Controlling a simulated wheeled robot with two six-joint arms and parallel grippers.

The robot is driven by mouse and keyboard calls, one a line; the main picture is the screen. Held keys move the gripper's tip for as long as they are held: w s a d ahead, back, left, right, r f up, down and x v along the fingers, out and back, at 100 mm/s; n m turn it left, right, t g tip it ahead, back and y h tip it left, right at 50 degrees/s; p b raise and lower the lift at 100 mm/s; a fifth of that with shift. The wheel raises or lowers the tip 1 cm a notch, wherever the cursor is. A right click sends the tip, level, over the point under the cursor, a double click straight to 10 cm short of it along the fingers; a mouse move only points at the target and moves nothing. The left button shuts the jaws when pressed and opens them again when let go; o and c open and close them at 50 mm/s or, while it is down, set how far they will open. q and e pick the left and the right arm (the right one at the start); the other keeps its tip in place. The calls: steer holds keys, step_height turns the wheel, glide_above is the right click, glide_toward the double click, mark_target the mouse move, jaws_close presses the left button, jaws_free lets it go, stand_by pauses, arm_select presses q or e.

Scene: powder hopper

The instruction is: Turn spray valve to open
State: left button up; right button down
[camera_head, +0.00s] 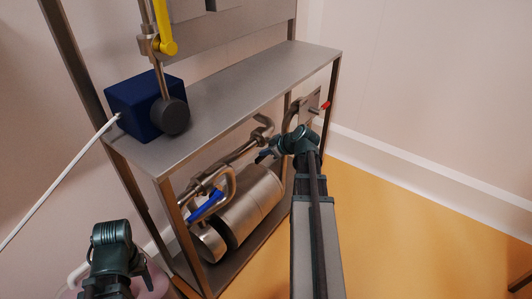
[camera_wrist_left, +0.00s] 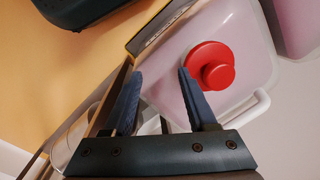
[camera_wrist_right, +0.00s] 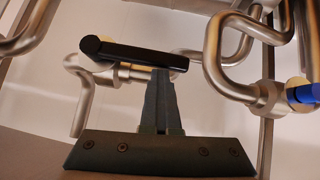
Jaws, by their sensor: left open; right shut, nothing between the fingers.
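Several levers show, and I cannot tell which belongs to the spray valve. A black lever handle (camera_wrist_right: 135,53) lies roughly level on metal piping in the right wrist view. My right gripper (camera_wrist_right: 162,74) is shut and empty, its fingertips at the black lever's underside; I cannot tell whether they touch. In the head view the right gripper (camera_head: 264,155) is under the shelf, beside the pipes. A blue handle (camera_head: 205,205) sits on the piping, a yellow lever (camera_head: 164,40) hangs above the shelf, and a small red handle (camera_head: 326,106) is at the back right. My left gripper (camera_wrist_left: 156,68) is open and empty.
A pink container (camera_wrist_left: 230,40) with a red cap (camera_wrist_left: 208,65) is near my left gripper's fingers. A steel shelf (camera_head: 240,88) carries a dark blue box (camera_head: 140,104). A metal cylinder (camera_head: 250,203) lies below. The yellow floor (camera_head: 420,220) at right is clear.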

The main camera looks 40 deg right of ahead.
arm_select(q)
steer(key=shift+s+f, duration=0.1)
steer(key=shift+f, duration=0.4)
arm_select(e)
steer(key=shift+s+a+f, duration=0.35)
steer(key=shift+a+f, duration=0.15)
steer(key=shift+f, duration=0.3)
arm_select(q)
steer(key=shift+r, duration=0.1)
arm_select(e)
steer(key=shift+r, duration=0.1)
arm_select(q)
steer(key=shift+d+r+p, duration=0.25)
steer(key=shift+r+p, duration=0.45)
arm_select(e)
steer(key=shift+w+r, duration=0.2)
steer(key=shift+r, duration=0.45)
arm_select(q)
step_height(320, 180, up, 10)
steer(key=s+d+p, duration=0.1)
steer(key=p, duration=0.9)
steer(key=shift+d+r+p, duration=0.25)
steer(key=shift+d+p, duration=0.1)
steer(key=shift+d, duration=0.05)
arm_select(e)
steer(key=s+d+r, duration=0.2)
steer(key=s+r, duration=0.4)
steer(key=r, duration=0.5)
steer(key=shift+s+d, duration=0.3)
steer(key=shift+d, duration=0.1)
